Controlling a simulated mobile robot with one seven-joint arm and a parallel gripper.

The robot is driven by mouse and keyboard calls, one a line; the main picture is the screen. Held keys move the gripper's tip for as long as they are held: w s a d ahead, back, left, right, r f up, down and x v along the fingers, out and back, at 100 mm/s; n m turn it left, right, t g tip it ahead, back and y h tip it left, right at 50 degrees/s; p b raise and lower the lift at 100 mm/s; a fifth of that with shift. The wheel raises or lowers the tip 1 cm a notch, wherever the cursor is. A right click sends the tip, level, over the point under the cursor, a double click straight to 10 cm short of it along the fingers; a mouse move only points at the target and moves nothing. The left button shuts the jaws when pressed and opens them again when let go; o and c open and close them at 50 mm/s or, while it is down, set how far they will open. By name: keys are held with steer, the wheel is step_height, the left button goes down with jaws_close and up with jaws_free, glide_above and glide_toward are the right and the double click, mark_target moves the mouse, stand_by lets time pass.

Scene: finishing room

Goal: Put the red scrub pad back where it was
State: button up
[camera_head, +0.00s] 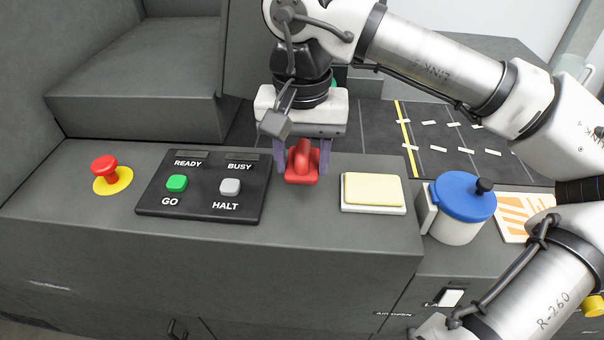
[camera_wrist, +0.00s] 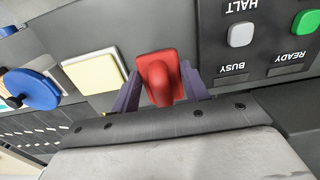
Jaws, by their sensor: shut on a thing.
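The red scrub pad (camera_head: 302,162) is a red block with a raised handle. My gripper (camera_head: 303,160) is shut on it, with one purple finger on each side. The pad is between the control panel and the cream pad, over the grey console top; I cannot tell whether it touches the surface. In the wrist view the red scrub pad (camera_wrist: 159,76) sits between the two fingers of my gripper (camera_wrist: 158,88). Its underside is hidden.
A black control panel (camera_head: 212,208) with GO and HALT buttons lies left, beside a red emergency knob (camera_head: 104,168). Right are a cream pad in a white tray (camera_head: 373,210) and a blue-lidded white pot (camera_head: 452,230). Grey console top (camera_head: 320,222) is bare in front.

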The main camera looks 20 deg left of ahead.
mark_target(302, 194)
steer(key=shift+f, duration=2.2)
steer(key=shift+f, duration=0.1)
steer(key=shift+f, duration=0.15)
steer(key=o, duration=1)
steer(key=shift+r, duration=0.2)
step_height(302, 194, up, 12)
steer(key=shift+r+b, duration=0.1)
steer(key=shift+b, duration=0.25)
